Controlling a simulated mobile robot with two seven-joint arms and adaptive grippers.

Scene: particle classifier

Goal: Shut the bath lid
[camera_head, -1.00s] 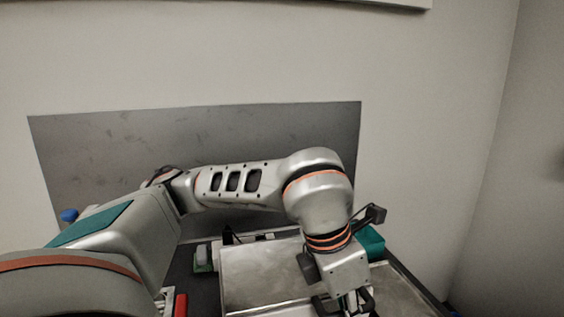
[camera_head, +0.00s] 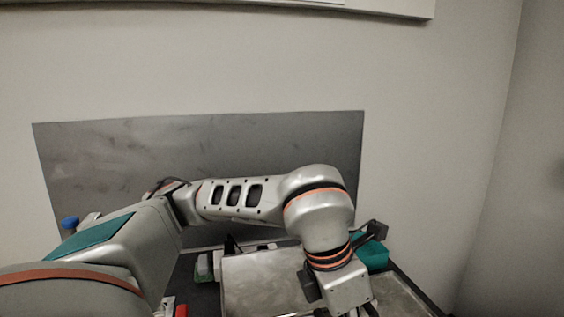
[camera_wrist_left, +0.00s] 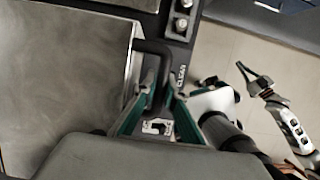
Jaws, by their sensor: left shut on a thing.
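The bath lid is a broad brushed-metal plate (camera_head: 262,283), seen in the head view at the bottom centre. It fills the left of the left wrist view (camera_wrist_left: 60,80). A dark bar handle (camera_wrist_left: 152,47) sits at its edge. My left gripper (camera_wrist_left: 152,108) has its green-edged fingers shut on this handle. In the head view the fingers are mostly cut off by the bottom edge. How far the lid stands open is hard to tell. A second arm's gripper (camera_wrist_left: 254,74), apparently my right one, is small over the floor in the wrist view.
A dark panel with knobs (camera_wrist_left: 181,24) and the word CLEAN lies beside the lid. A teal container (camera_head: 372,254) stands behind my left wrist. A green and white object (camera_head: 204,267) and a red one (camera_head: 181,310) lie left of the lid. A wall stands behind.

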